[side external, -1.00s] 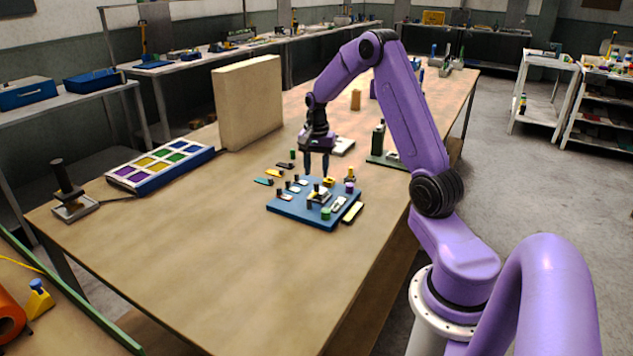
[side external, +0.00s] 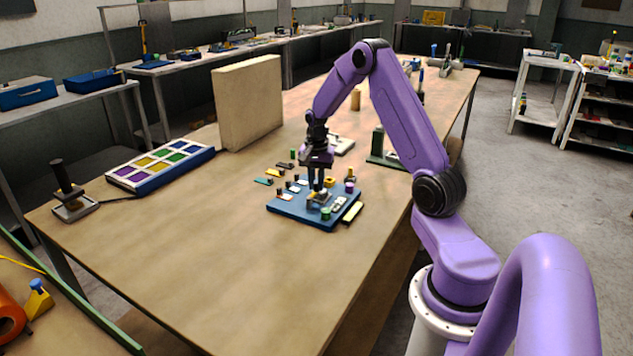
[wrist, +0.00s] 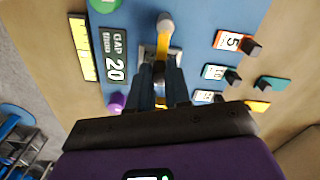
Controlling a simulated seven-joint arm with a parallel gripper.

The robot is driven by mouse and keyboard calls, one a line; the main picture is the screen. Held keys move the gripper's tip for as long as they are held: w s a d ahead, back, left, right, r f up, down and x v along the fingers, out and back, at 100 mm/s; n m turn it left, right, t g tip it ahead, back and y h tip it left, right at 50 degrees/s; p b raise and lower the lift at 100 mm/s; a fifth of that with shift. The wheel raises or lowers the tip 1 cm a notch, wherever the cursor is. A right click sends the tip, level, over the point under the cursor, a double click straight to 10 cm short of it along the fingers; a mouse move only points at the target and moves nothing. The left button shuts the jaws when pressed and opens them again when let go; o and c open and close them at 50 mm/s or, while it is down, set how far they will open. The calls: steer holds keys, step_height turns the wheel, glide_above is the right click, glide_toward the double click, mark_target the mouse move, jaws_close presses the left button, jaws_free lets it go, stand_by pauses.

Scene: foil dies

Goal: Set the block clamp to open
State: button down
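The block clamp (wrist: 162,44) is on the blue board, with a yellow arm and a grey rounded end at the top of the wrist view. In the side external view the clamp (side external: 318,198) is partly hidden by my gripper. My gripper (side external: 317,187) points down at the clamp, low over the middle of the board. In the wrist view my gripper's dark fingers (wrist: 160,78) are on either side of the clamp's near part. I cannot tell whether they touch it or grip it. The fingers hide the clamp's lower part.
The blue board (side external: 292,209) also bears a green knob (wrist: 103,4), a purple knob (wrist: 116,102), a "GAP 20" plate (wrist: 114,57) and numbered tiles (wrist: 229,41) with dark pegs. A tall beige panel (side external: 248,103) stands behind.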

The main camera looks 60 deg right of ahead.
steer(key=shift+w+n, duration=0.1)
steer(key=shift+n, duration=0.2)
steer(key=n, duration=0.1)
steer(key=w+n, duration=0.1)
steer(key=n, duration=0.2)
steer(key=shift+w+a, duration=0.2)
steer(key=shift+w, duration=0.15)
steer(key=n, duration=0.2)
steer(key=w+n, duration=0.1)
steer(key=n, duration=0.1)
steer(key=shift+w+a, duration=0.1)
steer(key=shift+a, duration=0.3)
steer(key=n, duration=0.2)
steer(key=shift+w+a+n, duration=0.3)
steer(key=shift+a, duration=0.1)
steer(key=n, duration=0.1)
steer(key=a+n, duration=0.1)
steer(key=n, duration=0.1)
steer(key=shift+w+a+n, duration=0.1)
steer(key=shift+w+n, duration=0.2)
steer(key=shift+w+a+n, duration=0.1)
steer(key=shift+a+n, duration=0.2)
steer(key=shift+n, duration=0.5)
steer(key=shift+a+n, duration=0.3)
steer(key=shift+n, duration=0.5)
steer(key=c, duration=1.1)
jaws_free()
steer(key=shift+o, duration=0.2)
